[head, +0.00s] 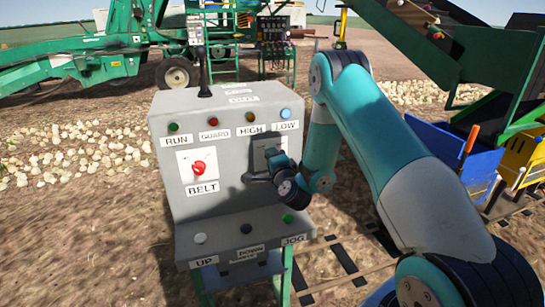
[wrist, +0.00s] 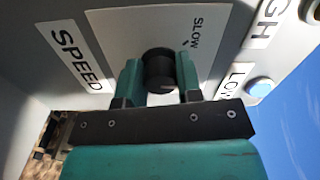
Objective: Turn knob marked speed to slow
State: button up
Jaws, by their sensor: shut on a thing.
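The speed knob (wrist: 158,66) is black and round, on a light plate (wrist: 115,28) in the wrist view. The word SPEED (wrist: 77,58) stands left of it and SLOW (wrist: 196,35) to its upper right. My gripper (wrist: 158,78) is shut on the knob, one green finger at each side. I cannot clearly read where the knob points. In the head view my gripper (head: 258,178) reaches the right part of the grey control box (head: 195,214), below the HIGH and LOW labels; my arm hides the knob and the SPEED label there.
A red BELT knob (head: 198,167) is at the left of the panel. A row of lamps, including a lit blue one (head: 286,113), is above. Buttons (head: 201,238) line the lower ledge. A black lever (head: 204,75) stands on top. A green conveyor (head: 455,50) rises at right.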

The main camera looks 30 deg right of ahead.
jog(key=n+p, duration=0.2)
jog(key=n, duration=0.3)
jog(key=shift+n, duration=0.3)
jog(key=n+p, duration=0.1)
jog(key=n, duration=0.1)
jog(key=n+p, duration=0.1)
jog(key=n, duration=0.1)
jog(key=shift+s+d+f+n, duration=0.1)
jog(key=shift+f+n, duration=0.1)
jog(key=shift+n, duration=0.1)
jog(key=o, duration=0.9)
jog(key=shift+o, duration=0.2)
